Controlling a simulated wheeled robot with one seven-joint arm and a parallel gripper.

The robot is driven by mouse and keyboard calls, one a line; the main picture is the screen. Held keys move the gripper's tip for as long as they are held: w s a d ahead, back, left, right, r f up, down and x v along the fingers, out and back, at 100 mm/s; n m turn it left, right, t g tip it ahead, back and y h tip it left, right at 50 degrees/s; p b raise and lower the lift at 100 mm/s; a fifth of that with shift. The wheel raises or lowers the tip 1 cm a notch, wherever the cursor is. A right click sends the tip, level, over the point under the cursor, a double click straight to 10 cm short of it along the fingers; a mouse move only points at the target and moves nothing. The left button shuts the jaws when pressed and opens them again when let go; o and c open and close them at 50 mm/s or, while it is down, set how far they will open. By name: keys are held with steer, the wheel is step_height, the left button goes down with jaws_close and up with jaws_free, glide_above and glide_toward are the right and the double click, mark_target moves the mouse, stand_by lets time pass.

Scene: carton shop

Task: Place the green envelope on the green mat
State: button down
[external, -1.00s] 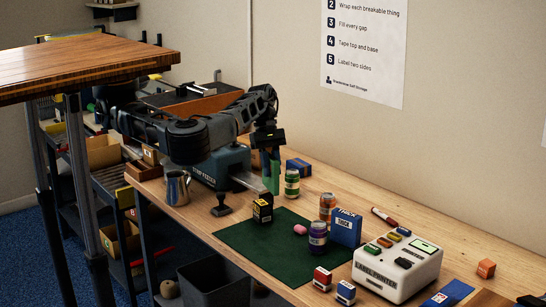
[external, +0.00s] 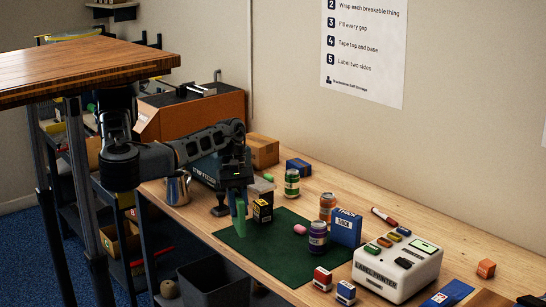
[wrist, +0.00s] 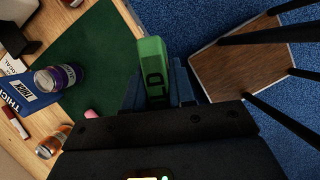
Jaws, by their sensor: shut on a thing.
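The green envelope (external: 238,218) hangs upright from my gripper (external: 238,193), over the left part of the green mat (external: 265,258) in the external view. In the wrist view my gripper (wrist: 158,92) is shut on the envelope (wrist: 151,58), with a finger on each side. There the envelope shows beside the mat (wrist: 95,50), near the table's front edge with floor beyond. The gap between the envelope's lower end and the mat is hard to judge.
A black-and-yellow box (external: 262,211) stands close right of the envelope. A metal jug (external: 178,188) stands left. The mat's middle is clear.

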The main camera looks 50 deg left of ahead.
steer(key=shift+w+a+f+p, duration=0.25)
steer(key=shift+w+a+f, duration=0.6)
steer(key=shift+w+f, duration=0.85)
steer(key=shift+w+a+f+p, duration=0.25)
steer(key=shift+w+a+f, duration=0.6)
steer(key=shift+w+f, duration=0.8)
steer(key=shift+w+a+f+p, duration=0.25)
steer(key=shift+w+a+f, duration=0.6)
steer(key=shift+w+f, duration=0.85)
steer(key=shift+s+f, duration=0.25)
steer(key=shift+f, duration=0.1)
steer(key=c, duration=0.9)
jaws_free()
steer(key=shift+c, duration=0.2)
steer(key=shift+r, duration=0.25)
steer(key=v, duration=1.2)
steer(key=shift+f, duration=0.1)
